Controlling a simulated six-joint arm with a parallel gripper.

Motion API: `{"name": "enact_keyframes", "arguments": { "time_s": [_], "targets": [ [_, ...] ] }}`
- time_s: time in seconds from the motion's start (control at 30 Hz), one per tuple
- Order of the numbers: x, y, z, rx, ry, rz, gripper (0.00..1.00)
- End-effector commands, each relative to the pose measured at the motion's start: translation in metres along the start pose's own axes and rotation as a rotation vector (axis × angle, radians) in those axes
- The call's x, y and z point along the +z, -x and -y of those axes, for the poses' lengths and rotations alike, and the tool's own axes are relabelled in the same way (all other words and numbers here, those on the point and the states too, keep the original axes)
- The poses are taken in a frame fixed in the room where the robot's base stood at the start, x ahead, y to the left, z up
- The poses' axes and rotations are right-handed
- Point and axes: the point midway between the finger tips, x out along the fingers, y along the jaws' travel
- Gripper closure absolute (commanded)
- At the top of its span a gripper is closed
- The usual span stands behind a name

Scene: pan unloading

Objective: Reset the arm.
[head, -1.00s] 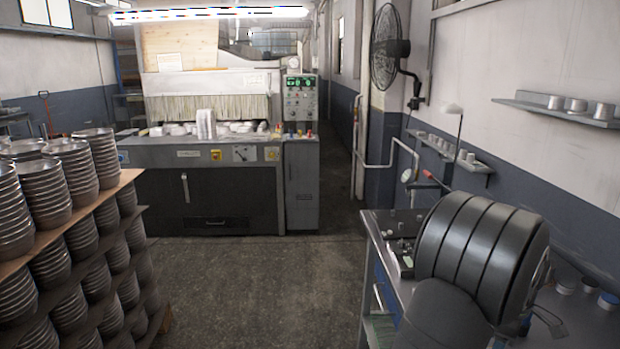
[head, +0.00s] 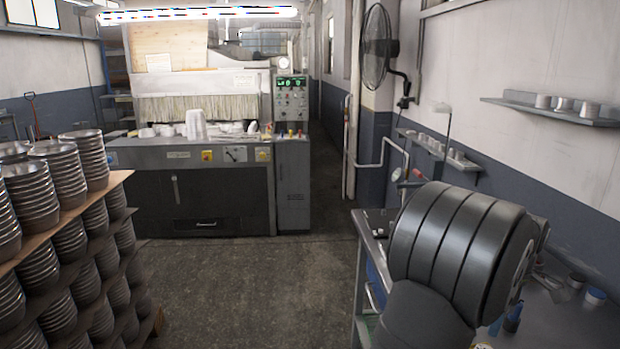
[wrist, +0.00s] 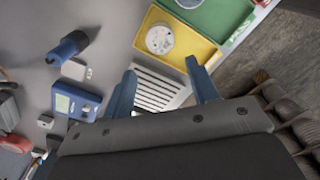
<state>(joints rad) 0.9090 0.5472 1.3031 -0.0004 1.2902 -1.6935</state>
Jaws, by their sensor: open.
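My arm fills the lower right of the head view, over the workbench (head: 590,325); the gripper itself is out of sight there. In the wrist view my gripper (wrist: 161,80) shows two blue fingers spread apart with nothing between them. Beyond the fingers lie a white slatted piece (wrist: 160,88) and a yellow tray (wrist: 188,48) with a round white object (wrist: 160,39) in it.
A large machine (head: 200,190) with a control panel stands ahead. The floor (head: 240,280) between is clear. A wall fan (head: 378,48) and shelf (head: 550,108) are at the right.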

Motion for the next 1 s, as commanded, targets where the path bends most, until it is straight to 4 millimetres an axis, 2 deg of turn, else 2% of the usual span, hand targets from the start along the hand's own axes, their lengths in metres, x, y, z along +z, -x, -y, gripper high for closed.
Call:
{"name": "enact_keyframes", "arguments": {
  "time_s": [0.03, 0.07, 0.1, 0.67, 0.7, 0.87, 1.0],
  "targets": [
    [0.0, 0.012, -0.001, 0.004, 0.0, 0.0, 0.46],
    [0.0, 0.011, 0.0, -0.001, 0.0, 0.0, 0.46],
    [0.0, -0.003, 0.001, -0.007, 0.0, -0.001, 0.46],
    [0.0, -0.117, 0.001, -0.005, 0.0, -0.001, 0.46],
    [0.0, -0.102, -0.001, 0.005, 0.0, 0.0, 0.46],
    [0.0, -0.069, -0.001, 0.005, 0.0, 0.001, 0.46],
    [0.02, -0.054, 0.015, 0.002, -0.004, 0.0, 0.46]
  ]
}}
